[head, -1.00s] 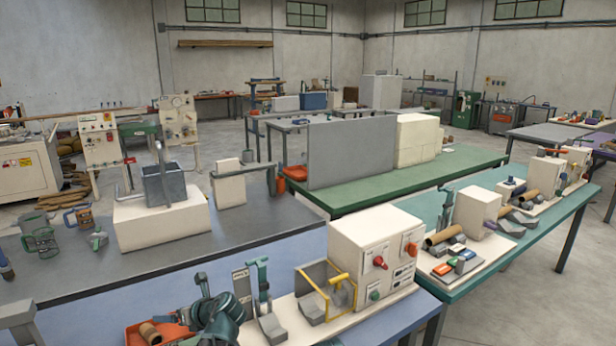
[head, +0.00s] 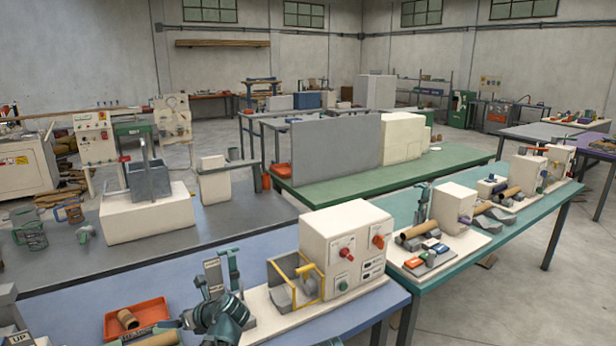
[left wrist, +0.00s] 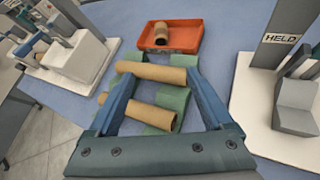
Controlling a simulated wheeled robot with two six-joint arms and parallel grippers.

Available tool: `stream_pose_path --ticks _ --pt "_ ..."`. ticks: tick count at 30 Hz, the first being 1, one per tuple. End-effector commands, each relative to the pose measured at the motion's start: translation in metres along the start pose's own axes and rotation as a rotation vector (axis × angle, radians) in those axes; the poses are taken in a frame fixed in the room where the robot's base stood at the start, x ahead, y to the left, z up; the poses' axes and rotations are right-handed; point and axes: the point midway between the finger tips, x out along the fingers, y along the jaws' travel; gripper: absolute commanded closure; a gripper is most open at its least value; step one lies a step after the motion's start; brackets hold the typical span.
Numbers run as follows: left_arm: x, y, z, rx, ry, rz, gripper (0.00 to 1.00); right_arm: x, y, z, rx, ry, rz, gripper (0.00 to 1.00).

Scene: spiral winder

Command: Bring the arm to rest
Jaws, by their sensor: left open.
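My left gripper (head: 192,318) shows at the bottom of the head view, beside the orange tray. In the left wrist view my left gripper (left wrist: 160,88) is open, its two blue fingers apart with nothing held. Below the fingers, brown tubes (left wrist: 155,72) lie across green supports (left wrist: 170,103). Whether the fingers touch a tube I cannot tell. My right gripper is not in view.
The orange tray (left wrist: 183,44) holds a short brown tube (left wrist: 161,33). A white plate with a post marked HELD (left wrist: 282,38) stands close on the right. A white control box (head: 340,245) and yellow-framed guard (head: 295,275) stand right of my gripper.

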Motion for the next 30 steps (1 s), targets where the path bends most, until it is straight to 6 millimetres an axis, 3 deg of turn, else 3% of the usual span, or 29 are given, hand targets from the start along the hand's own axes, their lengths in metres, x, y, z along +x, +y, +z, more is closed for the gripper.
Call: stream_pose_path --ticks 11,17,23,30 --pt "-0.026 -0.011 -0.041 -0.311 0.13 -0.027 0.16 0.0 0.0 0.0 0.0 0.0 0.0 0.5" --pt "-0.054 -0.02 -0.082 -0.602 0.27 -0.013 0.16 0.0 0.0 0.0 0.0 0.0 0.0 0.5" --pt "-0.107 -0.03 -0.148 -1.04 0.501 0.105 0.16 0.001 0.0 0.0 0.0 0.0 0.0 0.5" --pt "-0.181 -0.029 -0.224 -1.5 0.733 0.426 0.16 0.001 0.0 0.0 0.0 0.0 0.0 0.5"
